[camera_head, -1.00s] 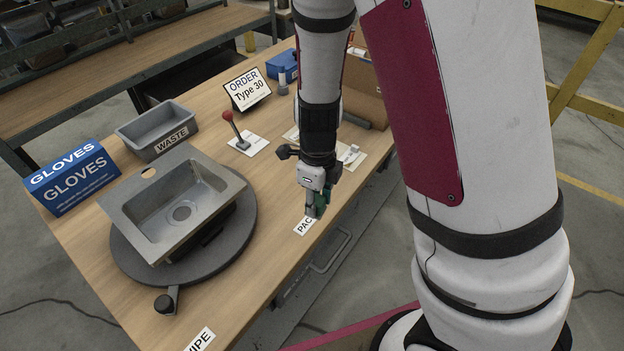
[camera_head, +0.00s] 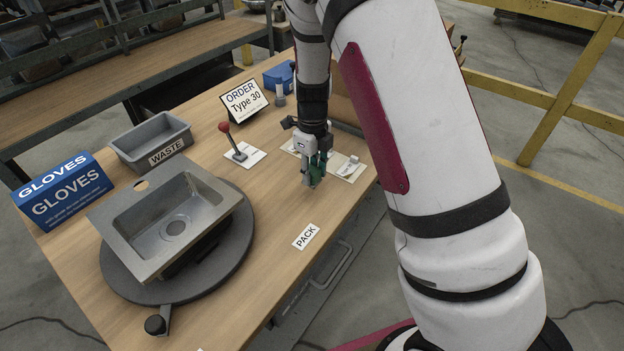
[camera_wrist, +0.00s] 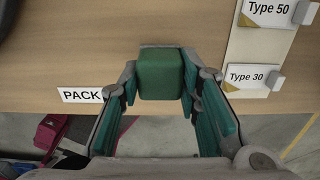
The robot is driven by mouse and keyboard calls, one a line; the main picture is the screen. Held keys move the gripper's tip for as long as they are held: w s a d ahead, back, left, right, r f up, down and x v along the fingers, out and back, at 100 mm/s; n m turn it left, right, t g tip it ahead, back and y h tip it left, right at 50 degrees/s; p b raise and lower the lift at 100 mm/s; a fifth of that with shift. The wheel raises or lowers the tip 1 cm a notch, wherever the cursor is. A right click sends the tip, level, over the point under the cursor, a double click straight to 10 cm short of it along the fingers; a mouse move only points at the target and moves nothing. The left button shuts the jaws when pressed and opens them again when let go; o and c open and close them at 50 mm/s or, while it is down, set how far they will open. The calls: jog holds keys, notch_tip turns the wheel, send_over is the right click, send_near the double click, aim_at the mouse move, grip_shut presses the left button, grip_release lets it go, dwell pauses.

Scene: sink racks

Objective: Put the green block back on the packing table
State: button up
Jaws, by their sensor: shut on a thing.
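My gripper (camera_head: 314,178) is over the wooden packing table (camera_head: 254,290), near its right edge, pointing down. In the wrist view, the green block (camera_wrist: 164,74) sits between the fingers of my gripper (camera_wrist: 162,92), which is shut on it. In the head view, the block is hard to tell apart from the green finger pads. I cannot tell whether the block touches the table. The PACK label (camera_head: 306,237) lies on the table in front of the gripper; in the wrist view it is to the left of the block (camera_wrist: 82,95).
A steel sink (camera_head: 140,240) rests on a dark round turntable (camera_head: 235,262). A grey WASTE bin (camera_head: 150,138), a blue GLOVES box (camera_head: 62,192), an ORDER Type 30 sign (camera_head: 243,97) and a red-knobbed lever (camera_head: 230,135) stand around. Type 50 and Type 30 tags (camera_wrist: 252,77) lie beside the gripper.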

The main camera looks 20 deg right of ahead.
aim_at(312, 180)
jog(key=shift+w, duration=0.25)
jog(key=shift+f, duration=1.75)
jog(key=shift+f, duration=0.15)
jog(key=o, duration=1.1)
